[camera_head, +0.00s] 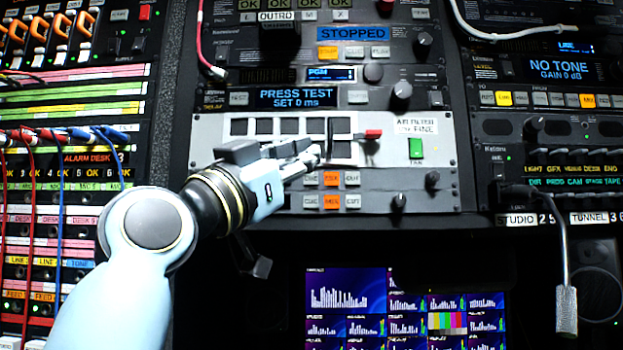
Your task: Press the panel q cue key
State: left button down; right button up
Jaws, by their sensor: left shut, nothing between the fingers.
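My left gripper (314,158) is shut and empty. Its fingertips point right, in front of the lower edge of a grey panel's dark square windows (265,126). Just below the fingertips are two short rows of small keys. The upper row has an orange key (331,178) between paler ones; the lower row has a pale key (311,201) that seems to read CUE, an orange key (331,201) and a pale key at right. Which one is the panel q cue key I cannot tell. The gripper partly covers the panel's left side; contact with it cannot be told.
A red-tipped lever (373,134) sticks out just right of the fingertips. A green switch (416,148) and knobs (432,180) are further right.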

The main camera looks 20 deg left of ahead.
aim_at(311, 179)
pick_arm(q)
jog(key=shift+w, duration=0.2)
jog(key=w+a+b, duration=0.1)
jog(key=w+a, duration=0.1)
jog(key=w, duration=0.6)
jog(key=shift+a, duration=0.25)
dwell(1.0)
jog(key=shift+w, duration=0.2)
jog(key=shift+w+a+b, duration=0.1)
jog(key=shift+w+b, duration=0.2)
